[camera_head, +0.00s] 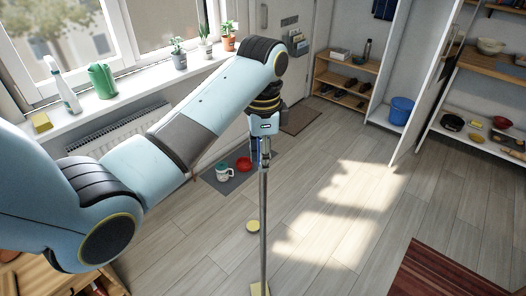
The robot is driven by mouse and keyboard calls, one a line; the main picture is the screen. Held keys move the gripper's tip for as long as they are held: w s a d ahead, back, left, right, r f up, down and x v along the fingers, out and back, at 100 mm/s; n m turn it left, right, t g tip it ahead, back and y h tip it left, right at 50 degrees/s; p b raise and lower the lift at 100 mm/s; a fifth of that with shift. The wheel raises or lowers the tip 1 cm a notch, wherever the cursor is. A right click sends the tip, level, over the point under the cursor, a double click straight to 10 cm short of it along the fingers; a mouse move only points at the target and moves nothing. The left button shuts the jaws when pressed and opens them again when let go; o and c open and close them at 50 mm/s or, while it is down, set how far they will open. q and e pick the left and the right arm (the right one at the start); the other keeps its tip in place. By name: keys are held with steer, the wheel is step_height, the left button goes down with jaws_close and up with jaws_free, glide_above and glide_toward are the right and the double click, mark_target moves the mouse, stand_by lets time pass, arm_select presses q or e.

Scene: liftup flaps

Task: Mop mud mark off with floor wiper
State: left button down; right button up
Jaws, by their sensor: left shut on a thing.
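My left gripper (263,150) is shut on the upper end of the floor wiper's long grey pole (263,215). The pole stands nearly upright in front of me. At its foot, a small yellow part (257,289), probably the wiper head, shows at the bottom edge of the picture; most of it is cut off. I cannot make out a mud mark on the visible floor. My right gripper is not in view.
A yellow round thing (252,226) lies on the floor beside the pole. A grey mat (226,186) holds a mug-like container (223,171) and a red bowl (243,163). A red rug (445,272) lies at lower right. A blue bucket (401,111) stands in the cupboard. The middle floor is clear.

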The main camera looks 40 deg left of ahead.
arm_select(q)
steer(key=s+d, duration=0.7)
steer(key=s, duration=0.6)
steer(key=shift+d+r, duration=0.15)
steer(key=shift+d, duration=0.15)
stand_by(0.7)
steer(key=w+a, duration=0.5)
steer(key=w, duration=0.3)
steer(key=w+a, duration=0.4)
steer(key=w, duration=0.4)
steer(key=shift+w+a, duration=0.35)
steer(key=shift+a, duration=0.05)
stand_by(1.0)
